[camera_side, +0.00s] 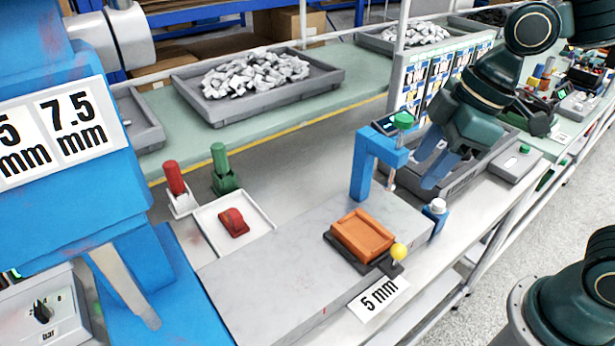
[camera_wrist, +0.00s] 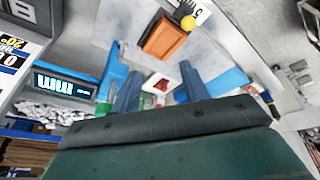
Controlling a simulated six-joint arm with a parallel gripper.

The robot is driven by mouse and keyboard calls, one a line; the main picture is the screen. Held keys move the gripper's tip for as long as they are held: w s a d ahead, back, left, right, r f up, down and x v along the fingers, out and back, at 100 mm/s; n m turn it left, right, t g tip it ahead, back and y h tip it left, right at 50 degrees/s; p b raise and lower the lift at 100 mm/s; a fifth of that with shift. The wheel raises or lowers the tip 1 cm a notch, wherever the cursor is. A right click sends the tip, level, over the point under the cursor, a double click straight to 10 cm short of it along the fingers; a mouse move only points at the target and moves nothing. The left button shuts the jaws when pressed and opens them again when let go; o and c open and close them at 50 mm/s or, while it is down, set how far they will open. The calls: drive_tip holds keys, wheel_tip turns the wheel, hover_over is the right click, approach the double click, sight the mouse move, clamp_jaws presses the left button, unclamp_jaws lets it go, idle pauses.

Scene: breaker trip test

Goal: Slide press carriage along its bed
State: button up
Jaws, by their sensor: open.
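The carriage, an orange tray-like block (camera_side: 362,236) on a dark base, sits on the grey slab bed (camera_side: 270,275). A yellow ball knob (camera_side: 398,252) stands at its front right corner, beside a "5 mm" label (camera_side: 378,297). In the wrist view the orange block (camera_wrist: 166,40) and yellow knob (camera_wrist: 188,22) show at top centre. My gripper (camera_side: 430,168) is open and empty, above and to the right of the carriage, apart from it, by the blue press frame (camera_side: 363,165). Its two fingers also show in the wrist view (camera_wrist: 160,82).
A white tray with a red part (camera_side: 233,222) and red (camera_side: 174,178) and green (camera_side: 222,165) handles lie left. A large blue machine (camera_side: 70,170) fills the left.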

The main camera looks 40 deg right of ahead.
drive_tip(key=s+d+r+m+t+h, duration=0.1)
drive_tip(key=s+d+m, duration=0.4)
drive_tip(key=d+m, duration=0.15)
drive_tip(key=m+g+y, duration=0.7)
drive_tip(key=m+y, duration=0.9)
drive_tip(key=m, duration=0.5)
approach(399, 251)
drive_tip(key=shift+w+a+f, duration=0.1)
drive_tip(key=shift+a+f, duration=0.55)
drive_tip(key=shift+a, duration=0.3)
drive_tip(key=shift+s+a, duration=0.25)
drive_tip(key=shift+a, duration=0.95)
drive_tip(key=shift+s+a, duration=0.25)
drive_tip(key=shift+a, duration=0.95)
drive_tip(key=shift+s+a, duration=0.25)
drive_tip(key=shift+a, duration=1)
